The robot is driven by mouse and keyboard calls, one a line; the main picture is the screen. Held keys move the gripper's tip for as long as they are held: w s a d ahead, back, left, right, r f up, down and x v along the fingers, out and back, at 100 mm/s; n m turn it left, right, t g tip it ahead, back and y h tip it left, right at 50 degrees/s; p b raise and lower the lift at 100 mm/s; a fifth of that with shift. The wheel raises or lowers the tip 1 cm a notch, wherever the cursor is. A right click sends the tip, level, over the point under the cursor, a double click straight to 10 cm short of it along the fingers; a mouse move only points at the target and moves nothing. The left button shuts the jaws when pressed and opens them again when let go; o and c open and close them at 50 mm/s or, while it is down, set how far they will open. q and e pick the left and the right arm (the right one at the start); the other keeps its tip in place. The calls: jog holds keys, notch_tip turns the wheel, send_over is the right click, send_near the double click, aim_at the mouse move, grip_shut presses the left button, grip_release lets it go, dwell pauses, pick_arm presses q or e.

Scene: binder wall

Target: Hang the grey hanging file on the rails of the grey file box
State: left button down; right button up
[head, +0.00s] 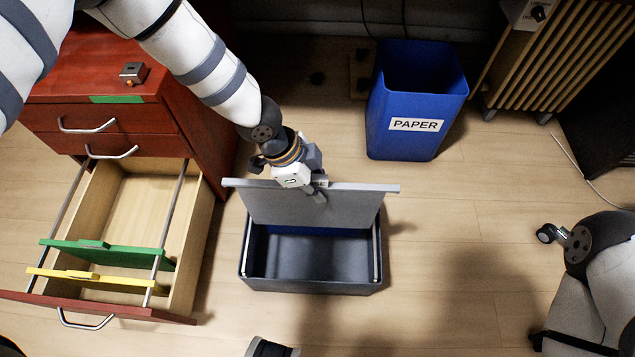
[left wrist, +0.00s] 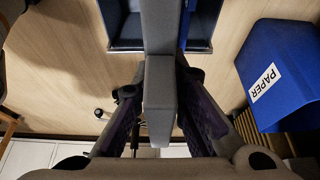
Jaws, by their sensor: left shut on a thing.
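The grey hanging file (head: 345,206) is upright above the rear part of the grey file box (head: 312,285). Its top bar runs left to right, with its ends reaching past both box sides. I cannot tell whether the bar touches the rails; light metal rails (head: 375,255) run along the box sides. My left gripper (head: 313,190) is shut on the file near the middle of its bar. In the left wrist view the grey file (left wrist: 160,85) stands between the two fingers, with a piece of the box (left wrist: 125,44) beyond. My right gripper is not in view.
A red cabinet (head: 205,120) stands at left, its open drawer (head: 135,195) holding a green file (head: 110,252) and a yellow file (head: 105,280) on rails. A blue PAPER bin (head: 415,85) stands behind right. A radiator (head: 550,60) is at far right. Floor right of the box is clear.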

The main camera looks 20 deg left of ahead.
aim_at(324, 226)
pick_arm(q)
jog(key=shift+f, duration=0.35)
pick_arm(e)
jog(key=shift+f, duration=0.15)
